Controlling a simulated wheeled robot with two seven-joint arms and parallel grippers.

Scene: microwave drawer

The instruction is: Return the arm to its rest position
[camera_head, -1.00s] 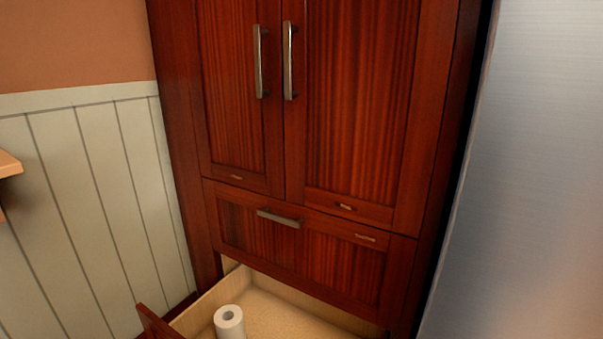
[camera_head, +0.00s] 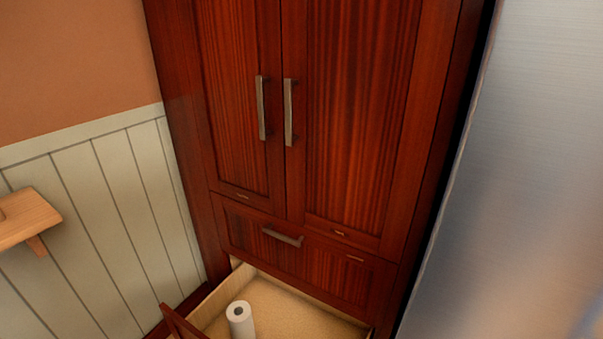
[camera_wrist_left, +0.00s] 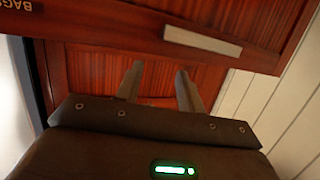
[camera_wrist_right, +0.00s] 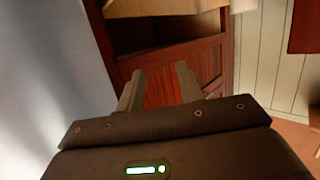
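Neither gripper shows in the head view. In the left wrist view my left gripper (camera_wrist_left: 158,88) has its two fingers apart with nothing between them. A red-brown drawer front with a pale bar handle (camera_wrist_left: 203,41) is beyond its fingertips. In the right wrist view my right gripper (camera_wrist_right: 157,86) also has its fingers apart and empty, with red wood cabinet panels beyond them. No arm link shows in the head view.
A tall red wood cabinet (camera_head: 350,120) fills the middle. Its bottom drawer (camera_head: 285,305) is open with a white paper roll (camera_head: 240,320) upright inside. A wooden shelf (camera_head: 25,215) is at left. A metal appliance (camera_head: 520,170) stands close at right.

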